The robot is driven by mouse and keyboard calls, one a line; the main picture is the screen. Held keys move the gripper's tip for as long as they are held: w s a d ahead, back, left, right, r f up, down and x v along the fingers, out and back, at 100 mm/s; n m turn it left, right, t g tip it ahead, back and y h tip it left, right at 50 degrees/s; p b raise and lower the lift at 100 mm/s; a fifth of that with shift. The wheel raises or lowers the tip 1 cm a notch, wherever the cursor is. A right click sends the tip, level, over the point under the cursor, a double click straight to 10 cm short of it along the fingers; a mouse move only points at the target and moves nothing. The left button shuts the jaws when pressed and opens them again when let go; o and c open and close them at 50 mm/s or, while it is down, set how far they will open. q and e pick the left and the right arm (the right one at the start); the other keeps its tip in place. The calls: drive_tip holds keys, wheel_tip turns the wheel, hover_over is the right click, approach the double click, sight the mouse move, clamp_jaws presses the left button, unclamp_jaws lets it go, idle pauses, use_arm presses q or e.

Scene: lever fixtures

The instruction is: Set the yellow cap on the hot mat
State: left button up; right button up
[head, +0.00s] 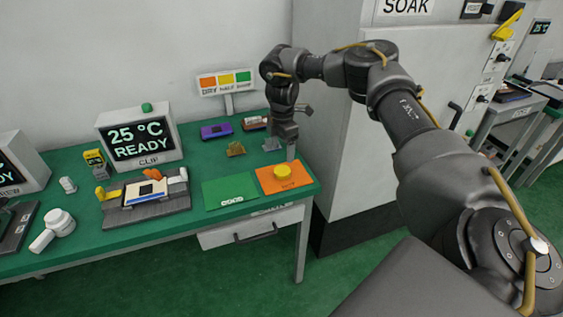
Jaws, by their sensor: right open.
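The yellow cap (283,171) sits on the orange mat (301,185) at the right front of the green table. The orange mat appears to be the hot mat; its lettering is too small to read. My right gripper (290,157) points down just behind and above the cap. It is open and looks apart from the cap, though the small gap is hard to judge. My left gripper is not in view.
A green mat (229,192) lies left of the orange one. A purple box (217,131) and small clips lie behind. A tall grey cabinet (335,150) borders the table's right side.

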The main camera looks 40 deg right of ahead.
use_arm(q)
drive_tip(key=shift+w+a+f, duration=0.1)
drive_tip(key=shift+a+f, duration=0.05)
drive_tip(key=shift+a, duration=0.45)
use_arm(e)
wheel_tip(320, 180, up, 3)
drive_tip(key=shift+r, duration=0.2)
